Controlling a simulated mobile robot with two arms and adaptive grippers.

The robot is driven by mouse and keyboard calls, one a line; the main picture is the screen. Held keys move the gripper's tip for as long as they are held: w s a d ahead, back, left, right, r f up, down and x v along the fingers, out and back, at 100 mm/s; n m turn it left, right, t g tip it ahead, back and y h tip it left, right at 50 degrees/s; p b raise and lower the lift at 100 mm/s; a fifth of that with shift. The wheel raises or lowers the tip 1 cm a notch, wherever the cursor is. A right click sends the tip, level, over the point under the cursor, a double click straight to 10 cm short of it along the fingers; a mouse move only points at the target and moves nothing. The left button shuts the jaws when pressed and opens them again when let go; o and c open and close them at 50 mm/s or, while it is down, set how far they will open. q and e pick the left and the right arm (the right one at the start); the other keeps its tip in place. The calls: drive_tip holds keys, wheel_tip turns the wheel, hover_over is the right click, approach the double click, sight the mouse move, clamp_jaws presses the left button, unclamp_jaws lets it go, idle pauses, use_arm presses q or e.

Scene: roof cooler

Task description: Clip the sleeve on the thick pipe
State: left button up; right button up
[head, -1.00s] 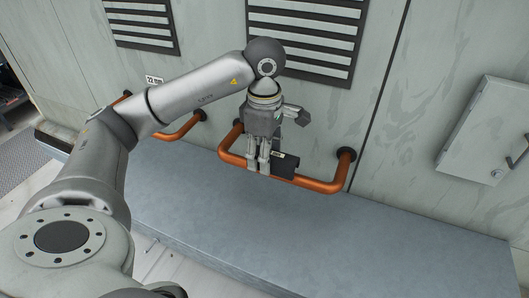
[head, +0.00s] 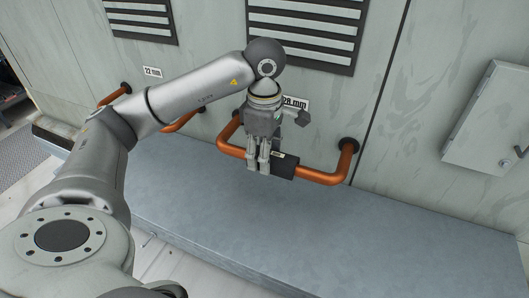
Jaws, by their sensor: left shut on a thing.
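The thick copper pipe (head: 318,177), under the "28 mm" label (head: 295,103), is a U-shaped rail standing out from the wall. The black sleeve (head: 285,166), with a small pale label, is in line with its front run and covers a stretch of it. I cannot tell whether the sleeve is fully around the pipe. My left gripper (head: 258,167) points down at the pipe and is shut on the sleeve's left end. Its fingers hide that end and the pipe behind. My right gripper is not in view.
A thinner copper pipe (head: 183,123), under a "22 mm" label (head: 152,72), is partly behind my left arm. A grey ledge (head: 330,240) runs below both pipes. A wall box (head: 487,118) is at the right, and louvred vents (head: 305,30) are above.

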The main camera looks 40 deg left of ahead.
use_arm(q)
drive_tip(key=shift+f, duration=0.15)
drive_tip(key=o, duration=0.9)
drive_tip(key=shift+o, duration=0.2)
wheel_tip(320, 180, up, 12)
idle(0.4)
idle(0.5)
